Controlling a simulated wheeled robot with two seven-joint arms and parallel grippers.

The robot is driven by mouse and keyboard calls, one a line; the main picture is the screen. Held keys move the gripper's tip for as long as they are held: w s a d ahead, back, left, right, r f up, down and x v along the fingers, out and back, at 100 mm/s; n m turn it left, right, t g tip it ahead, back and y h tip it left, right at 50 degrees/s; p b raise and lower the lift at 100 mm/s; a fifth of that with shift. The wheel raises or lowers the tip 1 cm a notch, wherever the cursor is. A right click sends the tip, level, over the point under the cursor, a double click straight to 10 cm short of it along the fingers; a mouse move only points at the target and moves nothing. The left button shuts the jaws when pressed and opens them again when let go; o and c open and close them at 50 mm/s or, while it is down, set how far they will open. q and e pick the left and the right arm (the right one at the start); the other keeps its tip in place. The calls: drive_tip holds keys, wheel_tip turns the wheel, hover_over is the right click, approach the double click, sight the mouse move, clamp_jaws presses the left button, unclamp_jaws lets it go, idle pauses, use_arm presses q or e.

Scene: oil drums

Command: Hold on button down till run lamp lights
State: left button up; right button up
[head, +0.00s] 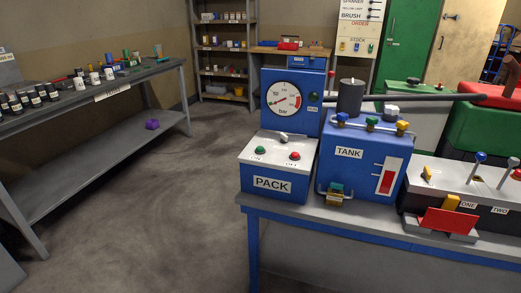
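The blue power unit labelled PACK (272,185) stands at the left end of the blue-legged bench. On its sloped white top are a green button (260,150) and a red button (295,156), each with a small label too blurred to read surely. A grey knob (283,137) sits behind them. The upright blue panel carries a round bar gauge (287,103), its needle towards the lower left. To its right, above a RUN label, the run lamp (313,97) is dark green and looks unlit. Neither of my grippers is in view.
A blue TANK unit (362,165) with valves and a long dark lever (425,98) stands right of the pack. A lever block (465,200) is further right. A workbench with cans (100,95) stands left. The floor (150,220) between is clear.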

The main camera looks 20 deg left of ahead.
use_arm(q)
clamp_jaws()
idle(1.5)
